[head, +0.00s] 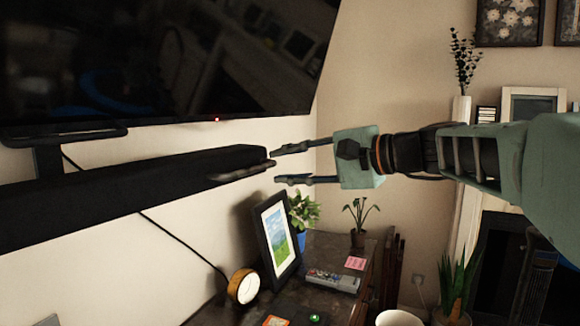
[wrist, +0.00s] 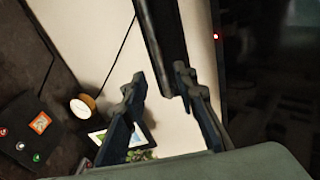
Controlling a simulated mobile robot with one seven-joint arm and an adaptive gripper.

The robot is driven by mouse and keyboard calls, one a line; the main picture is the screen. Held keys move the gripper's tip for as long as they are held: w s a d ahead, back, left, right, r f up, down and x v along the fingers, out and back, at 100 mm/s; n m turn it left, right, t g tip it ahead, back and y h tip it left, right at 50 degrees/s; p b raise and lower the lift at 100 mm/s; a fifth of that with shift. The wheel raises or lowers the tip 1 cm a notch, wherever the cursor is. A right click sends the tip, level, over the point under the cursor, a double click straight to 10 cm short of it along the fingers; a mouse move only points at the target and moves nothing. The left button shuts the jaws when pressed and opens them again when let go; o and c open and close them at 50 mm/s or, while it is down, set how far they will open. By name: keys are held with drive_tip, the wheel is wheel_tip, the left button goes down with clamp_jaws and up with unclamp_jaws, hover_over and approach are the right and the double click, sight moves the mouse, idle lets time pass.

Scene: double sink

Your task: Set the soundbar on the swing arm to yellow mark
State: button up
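The soundbar (head: 120,193) is a long black bar running below the TV at the left of the head view, with its right end near my gripper. A thin dark handle-like piece (head: 240,173) shows at that end. My gripper (head: 278,166) is open and points left, its fingertips by the soundbar's end. In the wrist view the soundbar (wrist: 163,40) comes down from the top, and its end lies between or just beyond the open fingers (wrist: 160,80). I cannot tell whether they touch it. The swing arm is not clearly visible, and I see no yellow mark.
The TV (head: 160,60) hangs just above the soundbar. Below stands a dark desk with a picture frame (head: 277,235), a round clock (head: 243,286), a grey remote-like item (head: 333,281) and plants (head: 303,212). A cable runs down the wall.

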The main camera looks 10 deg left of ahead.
sight(261, 168)
drive_tip(key=x, duration=0.7)
drive_tip(key=shift+w+a+p, duration=0.1)
drive_tip(key=shift+p, duration=0.25)
clamp_jaws()
